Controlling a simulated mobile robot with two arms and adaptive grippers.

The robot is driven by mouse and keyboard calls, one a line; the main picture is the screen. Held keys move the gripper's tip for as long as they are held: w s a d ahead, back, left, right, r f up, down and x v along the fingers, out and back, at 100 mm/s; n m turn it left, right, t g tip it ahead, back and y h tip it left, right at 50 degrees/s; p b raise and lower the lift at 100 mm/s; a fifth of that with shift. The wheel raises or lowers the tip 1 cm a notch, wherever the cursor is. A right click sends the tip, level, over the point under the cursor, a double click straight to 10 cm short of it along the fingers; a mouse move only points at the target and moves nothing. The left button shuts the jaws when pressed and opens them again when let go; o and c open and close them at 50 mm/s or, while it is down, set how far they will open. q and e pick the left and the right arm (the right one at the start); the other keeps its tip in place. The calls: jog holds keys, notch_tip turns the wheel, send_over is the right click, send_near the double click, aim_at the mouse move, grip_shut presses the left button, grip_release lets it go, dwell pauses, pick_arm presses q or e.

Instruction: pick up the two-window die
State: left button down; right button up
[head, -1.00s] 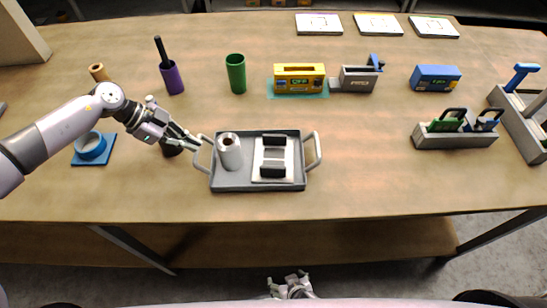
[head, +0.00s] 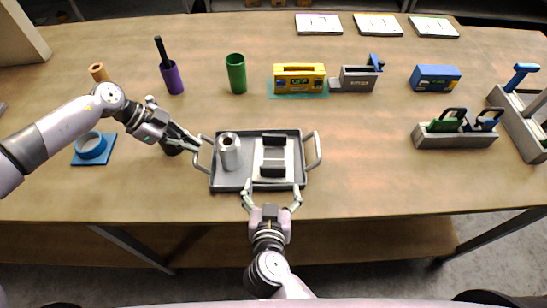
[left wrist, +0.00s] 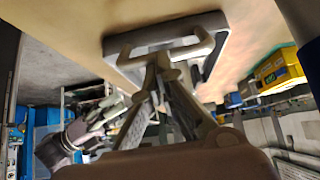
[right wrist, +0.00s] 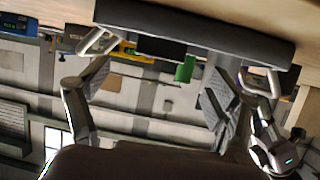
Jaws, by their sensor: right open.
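Two dies with dark loop handles, one green (head: 446,126) and one blue (head: 486,124), stand in a grey rack (head: 457,141) at the right of the table. Their windows are too small to make out, so I cannot tell which has two. My left gripper (head: 194,144) is shut on the left handle of a grey tray (head: 230,181); the left wrist view shows its fingers meeting at that handle (left wrist: 165,48). My right gripper (head: 271,188) is open and empty at the tray's front edge, fingers spread. It also shows open in the right wrist view (right wrist: 150,85).
The tray holds a foil roll (head: 229,155) and a pale plate with two dark bars (head: 273,143). Behind stand a green cup (head: 236,75), a yellow box (head: 299,77), a grey device (head: 357,80) and a blue box (head: 435,77). The table between tray and rack is clear.

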aim_at(272, 171)
pick_arm(q)
jog(key=shift+s+f, duration=0.2)
jog(key=shift+f, duration=0.1)
pick_arm(e)
jog(key=x, duration=0.8)
jog(key=shift+w+a+f, duration=0.1)
jog(key=shift+w+f, duration=0.15)
jog(key=shift+w, duration=0.1)
jog(key=shift+c, duration=0.4)
jog(key=shift+r, duration=0.1)
jog(key=c, duration=1.6)
jog(key=shift+o, duration=0.2)
notch_tip(272, 171, up, 10)
jog(key=shift+r, duration=0.1)
pick_arm(q)
jog(key=shift+r, duration=0.1)
